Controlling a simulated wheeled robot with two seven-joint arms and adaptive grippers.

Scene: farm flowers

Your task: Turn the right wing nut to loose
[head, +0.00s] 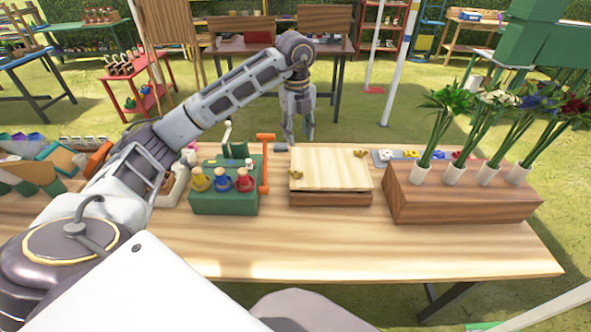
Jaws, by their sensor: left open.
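A wooden flower press (330,168) with a pale top board lies on the table. Its board seems slightly raised above the darker base. The right wing nut (360,154), small and brass, sits at the board's far right corner. My left gripper (299,141) points down, open and empty, near the table's far edge. In the picture it is just behind the press's far left corner, apart from both wing nuts. My right gripper is out of view.
A wooden planter (460,204) with flowers in white tubes stands close on the right. A flower tray (390,155) lies behind. The table's front (340,250) is clear.

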